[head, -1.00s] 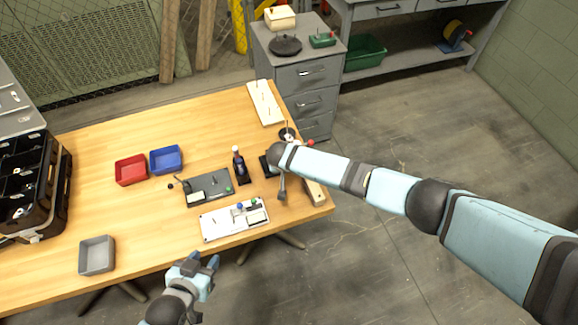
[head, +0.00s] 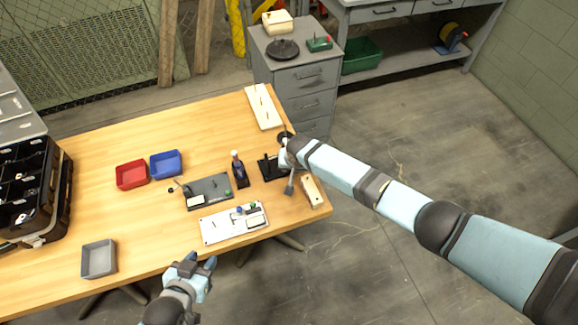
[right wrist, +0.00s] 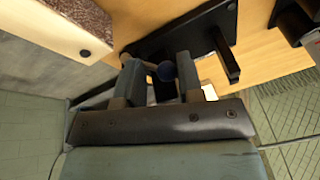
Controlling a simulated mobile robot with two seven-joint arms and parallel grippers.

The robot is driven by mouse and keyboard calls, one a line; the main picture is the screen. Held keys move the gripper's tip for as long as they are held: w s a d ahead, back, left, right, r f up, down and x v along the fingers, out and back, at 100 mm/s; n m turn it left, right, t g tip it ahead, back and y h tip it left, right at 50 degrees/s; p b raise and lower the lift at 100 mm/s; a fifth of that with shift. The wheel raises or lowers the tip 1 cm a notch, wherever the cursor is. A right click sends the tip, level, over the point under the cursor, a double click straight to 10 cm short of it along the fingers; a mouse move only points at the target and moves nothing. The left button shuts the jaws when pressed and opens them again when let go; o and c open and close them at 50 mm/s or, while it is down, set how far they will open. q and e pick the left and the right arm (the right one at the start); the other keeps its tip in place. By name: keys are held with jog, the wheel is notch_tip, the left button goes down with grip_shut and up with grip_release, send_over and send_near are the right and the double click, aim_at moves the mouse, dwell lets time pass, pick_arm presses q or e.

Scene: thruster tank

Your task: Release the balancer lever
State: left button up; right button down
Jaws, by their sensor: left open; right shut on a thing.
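My right gripper (head: 289,172) is over the right end of the table, by a black fixture (head: 270,168) with a flat base; my wrist partly hides this spot. In the right wrist view the fingers (right wrist: 160,82) are closed around a dark round knob (right wrist: 166,70), which looks like the balancer lever's end. A short rod shows beside it, and the black base (right wrist: 190,35) with an upright bracket lies beyond. The rest of the lever is hidden. My left gripper (head: 190,268) is open and empty in front of the table's near edge.
A cream block (head: 313,192) stands close to the right gripper; it also shows in the right wrist view (right wrist: 65,45). Red (head: 131,175) and blue (head: 166,163) bins stand farther left.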

jog(key=shift+s+f+y, duration=0.2)
jog(key=shift+s+y, duration=0.05)
jog(key=shift+y, duration=0.05)
jog(key=c, duration=1)
grip_release()
jog(key=shift+o, duration=1.2)
jog(key=shift+w, duration=0.15)
jog(key=shift+r, duration=0.15)
jog(key=shift+r, duration=0.15)
jog(key=v, duration=1.3)
jog(key=shift+r, duration=0.2)
